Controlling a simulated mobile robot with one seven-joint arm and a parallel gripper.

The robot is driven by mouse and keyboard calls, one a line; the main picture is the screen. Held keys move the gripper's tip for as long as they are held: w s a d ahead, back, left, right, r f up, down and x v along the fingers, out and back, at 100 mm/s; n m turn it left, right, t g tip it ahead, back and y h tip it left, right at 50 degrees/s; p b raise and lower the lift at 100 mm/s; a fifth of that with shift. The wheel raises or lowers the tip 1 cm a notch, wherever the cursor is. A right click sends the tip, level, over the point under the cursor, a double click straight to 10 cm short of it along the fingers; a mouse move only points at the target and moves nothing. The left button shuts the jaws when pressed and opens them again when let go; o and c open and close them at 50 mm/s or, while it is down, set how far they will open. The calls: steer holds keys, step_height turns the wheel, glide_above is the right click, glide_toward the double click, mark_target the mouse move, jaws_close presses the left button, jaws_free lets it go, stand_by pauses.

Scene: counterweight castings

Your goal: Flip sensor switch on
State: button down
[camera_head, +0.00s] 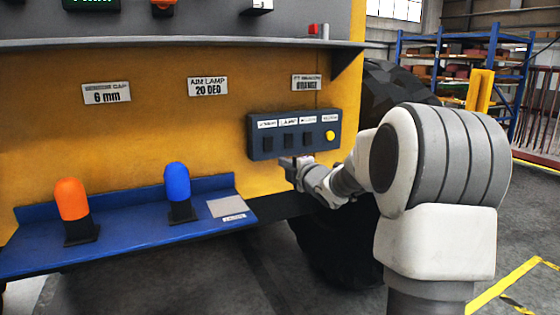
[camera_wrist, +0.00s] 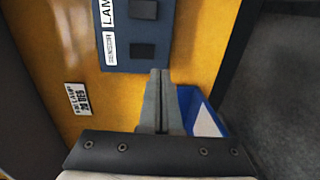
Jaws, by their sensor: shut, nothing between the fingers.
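The dark switch panel (camera_head: 256,139) is on the yellow machine face, with a row of small dark switches under white labels and a yellow knob (camera_head: 330,135) at its right end. The leftmost switch (camera_head: 267,143) also shows in the wrist view (camera_wrist: 143,51), beside a small label that seems to read SENSOR. The LAMP switch (camera_head: 288,141) is to its right. Whether either switch is on is too small to tell. My gripper (camera_head: 286,162) is shut and empty, just below the panel's lower edge. In the wrist view its fingertips (camera_wrist: 159,73) appear near the leftmost switch, apparently not touching it.
A blue shelf (camera_head: 130,235) below the panel carries an orange lamp (camera_head: 71,199), a blue lamp (camera_head: 178,182) and a grey plate (camera_head: 226,206). A large black tyre (camera_head: 390,82) is behind my arm. A grey ledge (camera_head: 180,43) runs above.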

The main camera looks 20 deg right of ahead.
steer(key=shift+s+d+f, duration=0.1)
steer(key=shift+s+f, duration=0.05)
steer(key=shift+s, duration=1.25)
steer(key=shift+s+f, duration=0.15)
steer(key=shift+s, duration=1.2)
